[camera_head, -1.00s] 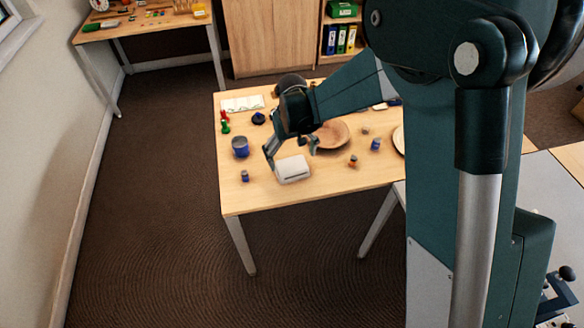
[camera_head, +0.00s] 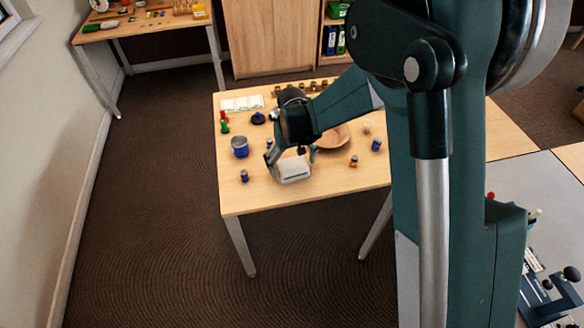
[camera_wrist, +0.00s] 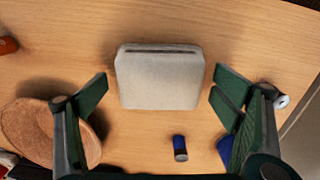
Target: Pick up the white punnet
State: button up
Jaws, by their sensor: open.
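The white punnet (camera_head: 294,172) sits on the near part of the wooden table in the head view. In the wrist view the punnet (camera_wrist: 160,82) is a pale, rounded block with a dark slot along its upper edge. My gripper (camera_head: 291,162) is over it, pointing down, with its fingers open. In the wrist view my gripper (camera_wrist: 161,88) has one green-padded finger on each side of the punnet, with a gap of bare table showing on both sides. Nothing is held. In the head view my gripper hides the punnet's far part.
A brown bowl (camera_head: 336,137) is close behind and right of the punnet. A blue pot (camera_head: 240,147) and a small blue cylinder (camera_head: 245,176) stand to its left. An orange-and-blue piece (camera_head: 353,161) and a blue piece (camera_head: 376,145) stand right. The table's front edge is near.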

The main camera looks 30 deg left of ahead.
aim_at(292, 164)
jog(key=shift+c, duration=0.6)
jog(key=c, duration=0.8)
jog(key=shift+o, duration=0.2)
jog(key=shift+r, duration=0.1)
jog(key=shift+r+p, duration=1.05)
jog(key=shift+r, duration=3.9)
